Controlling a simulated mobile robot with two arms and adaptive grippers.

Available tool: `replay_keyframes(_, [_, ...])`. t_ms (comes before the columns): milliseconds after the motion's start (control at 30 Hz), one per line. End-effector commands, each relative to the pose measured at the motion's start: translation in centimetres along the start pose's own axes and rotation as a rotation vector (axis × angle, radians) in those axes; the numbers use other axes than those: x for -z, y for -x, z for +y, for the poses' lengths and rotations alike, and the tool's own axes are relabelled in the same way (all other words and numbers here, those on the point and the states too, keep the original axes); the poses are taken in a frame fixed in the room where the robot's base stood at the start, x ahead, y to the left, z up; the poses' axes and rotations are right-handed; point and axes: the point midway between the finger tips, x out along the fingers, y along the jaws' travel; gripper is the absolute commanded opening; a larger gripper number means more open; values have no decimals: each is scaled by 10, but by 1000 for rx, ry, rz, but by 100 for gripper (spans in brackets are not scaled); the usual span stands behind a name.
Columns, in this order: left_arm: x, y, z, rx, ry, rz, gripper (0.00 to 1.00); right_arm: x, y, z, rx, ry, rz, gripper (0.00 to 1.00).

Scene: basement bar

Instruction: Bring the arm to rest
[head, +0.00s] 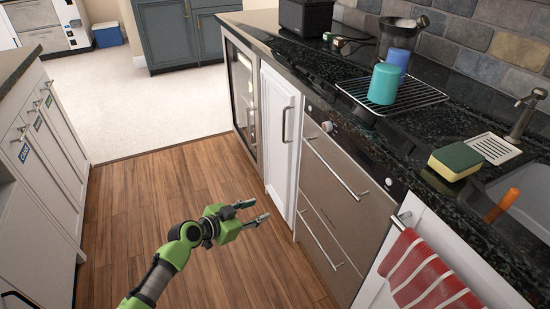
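My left gripper (262,210) reaches up from the bottom of the head view on a green and black arm. It is over the wood floor, in front of the white cabinet and the steel drawers. Its two fingers are apart, and I see nothing between them. The gripper appears clear of the cabinet fronts. My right gripper is not in the head view.
A dark stone counter (301,74) runs along the right. It holds a teal cup (383,84) and a blue cup (398,59) on a wire rack (425,94), plus a sponge (456,161). A striped towel (425,272) hangs below. The wood floor (140,200) is clear.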

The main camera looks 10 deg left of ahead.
Motion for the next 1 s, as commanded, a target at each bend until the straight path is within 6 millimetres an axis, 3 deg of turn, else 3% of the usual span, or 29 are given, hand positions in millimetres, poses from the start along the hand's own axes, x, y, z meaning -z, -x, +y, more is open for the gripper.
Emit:
replay_keyframes(133, [-7,0,2,3,11,-17,38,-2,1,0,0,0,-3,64])
replay_keyframes(233, [-38,3,8,16,58,-83,38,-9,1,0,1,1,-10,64])
replay_keyframes(367, [-115,17,30,53,158,-244,38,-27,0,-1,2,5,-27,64])
replay_keyframes(467, [-184,40,58,86,234,-385,38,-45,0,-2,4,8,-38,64])
replay_keyframes(600, [-268,88,107,121,311,-564,38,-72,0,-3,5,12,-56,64])
replay_keyframes(700, [-318,131,148,137,353,-682,38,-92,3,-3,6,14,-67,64])
replay_keyframes(900, [-390,228,236,142,403,-884,38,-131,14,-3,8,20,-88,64])
replay_keyframes(1000, [-410,270,273,134,417,-955,38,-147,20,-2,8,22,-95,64])
